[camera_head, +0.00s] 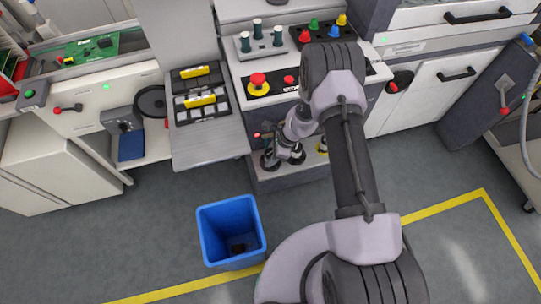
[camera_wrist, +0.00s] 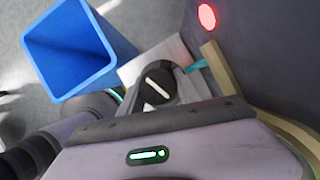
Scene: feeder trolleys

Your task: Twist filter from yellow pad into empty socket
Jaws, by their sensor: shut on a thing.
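In the wrist view my gripper (camera_wrist: 160,98) is shut on a dark round filter (camera_wrist: 157,86) with a white bar across its top. In the head view my gripper (camera_head: 290,152) is low at the front of the machine, over a low grey ledge. Dark round parts (camera_head: 268,161) stand on this ledge left of my gripper; I cannot tell which is a socket.
A blue bin (camera_head: 228,228) stands on the floor in front; it also shows in the wrist view (camera_wrist: 70,45). A red light (camera_wrist: 207,17) glows on the dark panel close by. A grey shelf (camera_head: 205,145) juts out on the left. The floor between is clear.

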